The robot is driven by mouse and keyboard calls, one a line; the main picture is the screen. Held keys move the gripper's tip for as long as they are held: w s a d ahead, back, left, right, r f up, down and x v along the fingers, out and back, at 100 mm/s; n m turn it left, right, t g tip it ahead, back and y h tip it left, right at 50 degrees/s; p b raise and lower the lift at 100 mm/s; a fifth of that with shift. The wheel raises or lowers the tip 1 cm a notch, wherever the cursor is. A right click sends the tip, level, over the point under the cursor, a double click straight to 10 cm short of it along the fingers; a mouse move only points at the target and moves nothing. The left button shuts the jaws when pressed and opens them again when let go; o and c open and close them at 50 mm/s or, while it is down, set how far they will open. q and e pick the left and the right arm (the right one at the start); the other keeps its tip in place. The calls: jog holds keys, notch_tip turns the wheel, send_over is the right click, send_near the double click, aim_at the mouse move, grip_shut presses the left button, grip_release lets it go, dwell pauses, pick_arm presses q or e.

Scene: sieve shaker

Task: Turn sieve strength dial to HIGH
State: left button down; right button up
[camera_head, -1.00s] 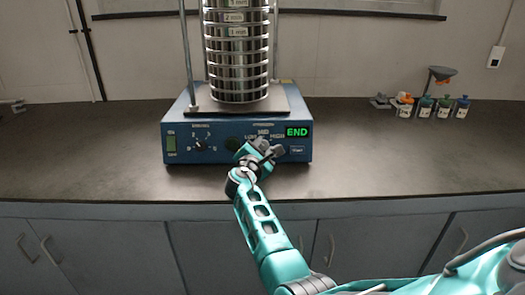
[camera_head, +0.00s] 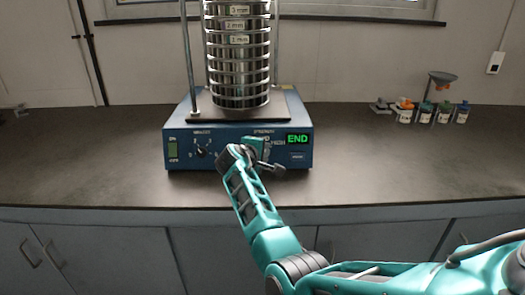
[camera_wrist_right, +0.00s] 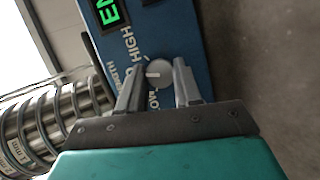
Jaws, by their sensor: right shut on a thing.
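The sieve shaker is a blue box (camera_head: 183,140) on the dark counter, with a stack of steel sieves (camera_head: 237,60) on top. Its display reads END in green. The strength dial (camera_wrist_right: 159,73) is a small grey round knob with a pale mark, seen in the right wrist view. LOW and HIGH labels show around it; the mark's exact setting is hard to tell. My right gripper (camera_wrist_right: 159,80) is shut on the dial, one finger on each side. In the head view my right gripper (camera_head: 258,146) hides the dial. My left gripper is out of view.
Another black knob (camera_head: 202,150) sits on the left of the shaker's front panel. Small bottles (camera_head: 424,112) and a funnel (camera_head: 441,79) stand at the back right.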

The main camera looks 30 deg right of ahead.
jog(key=m+y+p, duration=0.1)
jog(key=m+p, duration=0.1)
jog(key=m, duration=0.1)
jog(key=shift+d+r, duration=0.1)
jog(key=shift+r, duration=0.1)
jog(key=shift+m+g+y+p, duration=0.3)
jog(key=shift+m+y+p, duration=0.2)
jog(key=shift+m, duration=0.3)
jog(key=shift+s+m+y+p, duration=0.1)
jog(key=shift+m+y+p, duration=0.4)
jog(key=shift+m, duration=0.3)
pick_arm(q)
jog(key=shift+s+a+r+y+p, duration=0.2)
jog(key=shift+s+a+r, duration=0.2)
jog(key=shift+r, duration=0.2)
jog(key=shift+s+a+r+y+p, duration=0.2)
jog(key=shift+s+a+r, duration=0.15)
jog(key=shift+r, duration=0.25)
pick_arm(e)
jog(key=shift+m, duration=0.4)
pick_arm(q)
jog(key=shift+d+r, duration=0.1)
pick_arm(e)
jog(key=shift+f, duration=0.1)
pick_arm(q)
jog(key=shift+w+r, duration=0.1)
